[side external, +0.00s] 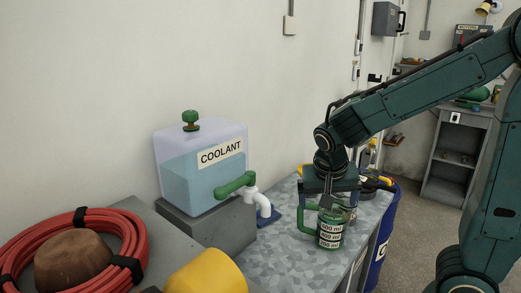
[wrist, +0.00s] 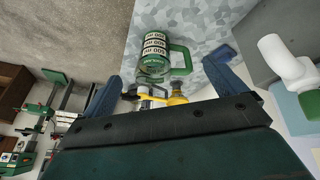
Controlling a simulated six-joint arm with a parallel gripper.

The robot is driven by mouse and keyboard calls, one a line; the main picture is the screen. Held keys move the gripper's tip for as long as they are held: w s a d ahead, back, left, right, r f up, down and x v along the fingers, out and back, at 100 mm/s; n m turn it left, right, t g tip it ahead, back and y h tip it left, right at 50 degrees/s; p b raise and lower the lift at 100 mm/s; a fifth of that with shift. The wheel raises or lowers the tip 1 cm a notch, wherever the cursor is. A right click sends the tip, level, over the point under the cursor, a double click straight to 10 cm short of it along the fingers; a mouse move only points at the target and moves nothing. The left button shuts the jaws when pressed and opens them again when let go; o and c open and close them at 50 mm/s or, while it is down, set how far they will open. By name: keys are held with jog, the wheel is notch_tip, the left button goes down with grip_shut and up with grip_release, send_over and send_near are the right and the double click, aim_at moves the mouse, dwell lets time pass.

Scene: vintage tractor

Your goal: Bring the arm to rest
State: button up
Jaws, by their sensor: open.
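My gripper (side external: 331,199) is open at the right of the side view, over the grey speckled bench (side external: 285,255). Its two blue fingers stand wide apart in the wrist view (wrist: 168,86), with nothing gripped between them. A green measuring jug (side external: 330,238) with white volume labels and a green handle stands upright on the bench, just below my gripper in the side view. In the wrist view the jug (wrist: 153,58) appears beyond the fingertips, apart from both. My arm is raised and bent, reaching in from the right.
A coolant tank (side external: 190,175) with a green tap handle (side external: 236,184) and white spout (side external: 262,203) stands left of the jug. A red coiled hose (side external: 130,245) and yellow object (side external: 208,275) lie in front. A blue drum (side external: 383,235) stands beside the bench.

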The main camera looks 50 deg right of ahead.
jog(key=s+a+r+n+t+y, duration=0.4)
jog(key=s+a+r+n, duration=0.3)
jog(key=s+n, duration=0.3)
jog(key=shift+s+r+n+y, duration=0.3)
jog(key=shift+s+r+n, duration=0.1)
jog(key=shift+s, duration=0.15)
jog(key=shift+a, duration=0.1)
dwell(0.6)
